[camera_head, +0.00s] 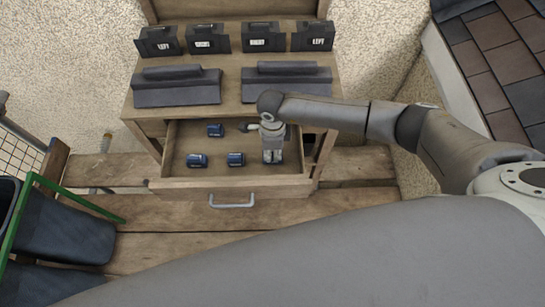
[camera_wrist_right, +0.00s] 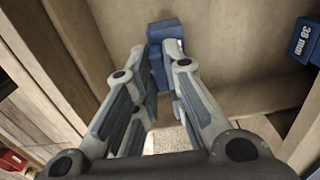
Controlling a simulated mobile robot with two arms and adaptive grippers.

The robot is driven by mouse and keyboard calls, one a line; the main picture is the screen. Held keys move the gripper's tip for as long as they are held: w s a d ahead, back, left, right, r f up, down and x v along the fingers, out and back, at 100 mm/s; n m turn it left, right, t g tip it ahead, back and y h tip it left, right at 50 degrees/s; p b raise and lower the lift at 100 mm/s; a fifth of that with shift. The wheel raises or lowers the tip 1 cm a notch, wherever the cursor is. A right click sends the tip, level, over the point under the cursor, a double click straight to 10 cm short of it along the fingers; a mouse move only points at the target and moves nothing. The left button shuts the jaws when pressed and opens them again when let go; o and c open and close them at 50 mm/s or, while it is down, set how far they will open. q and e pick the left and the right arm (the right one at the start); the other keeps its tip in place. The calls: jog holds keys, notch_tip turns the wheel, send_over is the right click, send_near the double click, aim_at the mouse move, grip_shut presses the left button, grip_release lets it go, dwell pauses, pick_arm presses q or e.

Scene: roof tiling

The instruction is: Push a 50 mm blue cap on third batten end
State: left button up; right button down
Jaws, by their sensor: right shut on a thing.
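My right gripper (camera_head: 272,158) reaches down into the open drawer (camera_head: 235,183) at its right side. In the right wrist view its fingers (camera_wrist_right: 163,65) are shut on a blue cap (camera_wrist_right: 164,38), which sticks out past the fingertips. No size label shows on this cap. More blue caps lie in the drawer: one at the back (camera_head: 215,130), one at the front left (camera_head: 197,160) and one at the front middle (camera_head: 236,159). A blue cap marked "38 mm" (camera_wrist_right: 303,42) shows at the right of the wrist view. My left gripper and the batten ends are not in view.
The wooden cabinet (camera_head: 233,112) bears two long dark ridge-like pieces (camera_head: 178,86) and several dark blocks (camera_head: 158,41), some marked "LEFT". Roof tiles (camera_head: 500,62) lie at upper right. Dark tiles (camera_head: 65,232) stand by a green frame (camera_head: 22,217) at left. Wooden planks (camera_head: 160,235) run below.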

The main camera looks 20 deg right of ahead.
aim_at(272, 153)
jog(key=shift+r+p, duration=1)
jog(key=shift+r, duration=0.7)
